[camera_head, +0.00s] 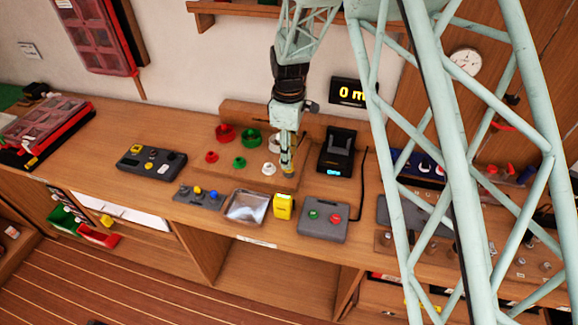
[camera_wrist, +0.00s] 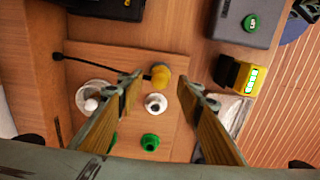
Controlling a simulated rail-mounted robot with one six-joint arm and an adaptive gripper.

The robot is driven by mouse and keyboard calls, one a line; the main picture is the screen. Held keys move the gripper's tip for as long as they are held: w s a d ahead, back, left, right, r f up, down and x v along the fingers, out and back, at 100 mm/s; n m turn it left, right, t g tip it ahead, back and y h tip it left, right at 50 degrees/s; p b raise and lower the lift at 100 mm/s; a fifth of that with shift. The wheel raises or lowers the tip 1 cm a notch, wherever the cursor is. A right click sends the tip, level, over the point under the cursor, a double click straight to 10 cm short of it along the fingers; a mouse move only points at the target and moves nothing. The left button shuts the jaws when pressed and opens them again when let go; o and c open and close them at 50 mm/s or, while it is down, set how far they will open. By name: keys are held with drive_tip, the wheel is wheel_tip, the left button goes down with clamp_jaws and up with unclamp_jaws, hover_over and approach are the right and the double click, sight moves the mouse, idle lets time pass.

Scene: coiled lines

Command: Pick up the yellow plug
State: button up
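The yellow plug (camera_wrist: 160,76) stands on a wooden board (camera_wrist: 182,128). In the wrist view it lies between the two fingertips, a little towards the top of the picture. My gripper (camera_wrist: 163,91) is open, with wood-coloured inner finger faces, and nothing is held in it. In the head view my gripper (camera_head: 288,168) points down over the right part of the board, and a bit of yellow shows at its fingers, which largely hide the plug. I cannot tell how far above the plug the fingertips are.
A black charger (camera_head: 338,150), a yellow device (camera_head: 283,207) and a grey button box (camera_head: 323,219) surround the board.

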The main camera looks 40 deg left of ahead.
drive_tip(key=shift+f, duration=1.45)
drive_tip(key=c, duration=0.9)
drive_tip(key=shift+r, duration=0.15)
drive_tip(key=shift+r, duration=4.9)
